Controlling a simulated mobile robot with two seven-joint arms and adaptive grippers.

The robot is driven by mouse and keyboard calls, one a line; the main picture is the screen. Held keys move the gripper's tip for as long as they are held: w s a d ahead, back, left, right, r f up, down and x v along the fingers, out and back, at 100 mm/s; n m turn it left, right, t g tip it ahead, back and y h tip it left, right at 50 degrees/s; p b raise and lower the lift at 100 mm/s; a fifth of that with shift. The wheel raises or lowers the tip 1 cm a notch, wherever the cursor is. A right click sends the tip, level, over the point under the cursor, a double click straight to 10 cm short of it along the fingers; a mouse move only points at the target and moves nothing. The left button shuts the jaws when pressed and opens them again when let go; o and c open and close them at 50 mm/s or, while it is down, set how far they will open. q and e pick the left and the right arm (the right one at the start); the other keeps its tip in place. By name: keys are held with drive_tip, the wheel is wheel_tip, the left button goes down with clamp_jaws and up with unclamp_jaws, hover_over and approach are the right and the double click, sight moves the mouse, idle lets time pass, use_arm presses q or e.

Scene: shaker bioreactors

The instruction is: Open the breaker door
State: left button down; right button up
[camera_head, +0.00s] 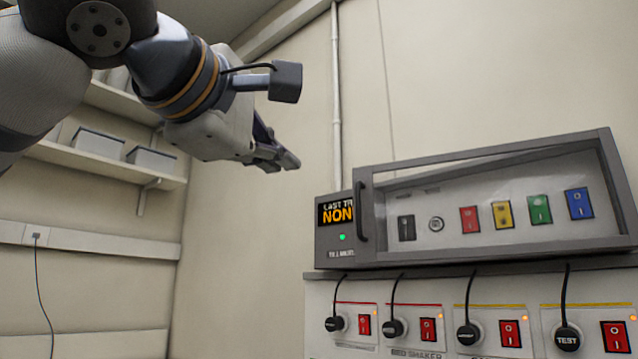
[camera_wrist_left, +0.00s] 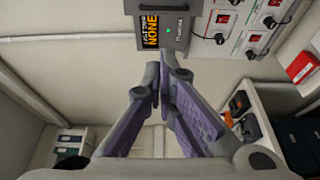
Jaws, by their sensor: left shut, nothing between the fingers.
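The breaker box has a grey-framed, clear door (camera_head: 490,152) in the right half of the head view, and it looks shut. Its dark upright handle (camera_head: 362,212) is at the door's left end. Behind the clear pane are several coloured switches. My left gripper (camera_head: 288,161) is shut and empty, up and to the left of the handle, apart from it. In the left wrist view its purple-padded fingers (camera_wrist_left: 158,78) come together at the tips, below the box's display (camera_wrist_left: 150,31). My right gripper is in neither view.
Below the box is a panel with plugs and red switches (camera_head: 428,329). A vertical pipe (camera_head: 336,100) runs up the wall behind. Shelves with grey bins (camera_head: 98,142) are at the left. The space between my left gripper and the box looks clear.

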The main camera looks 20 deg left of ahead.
use_arm(q)
drive_tip(key=w+d, duration=0.2)
drive_tip(key=w, duration=0.8)
drive_tip(key=shift+s+d, duration=1.3)
drive_tip(key=shift+s, duration=0.15)
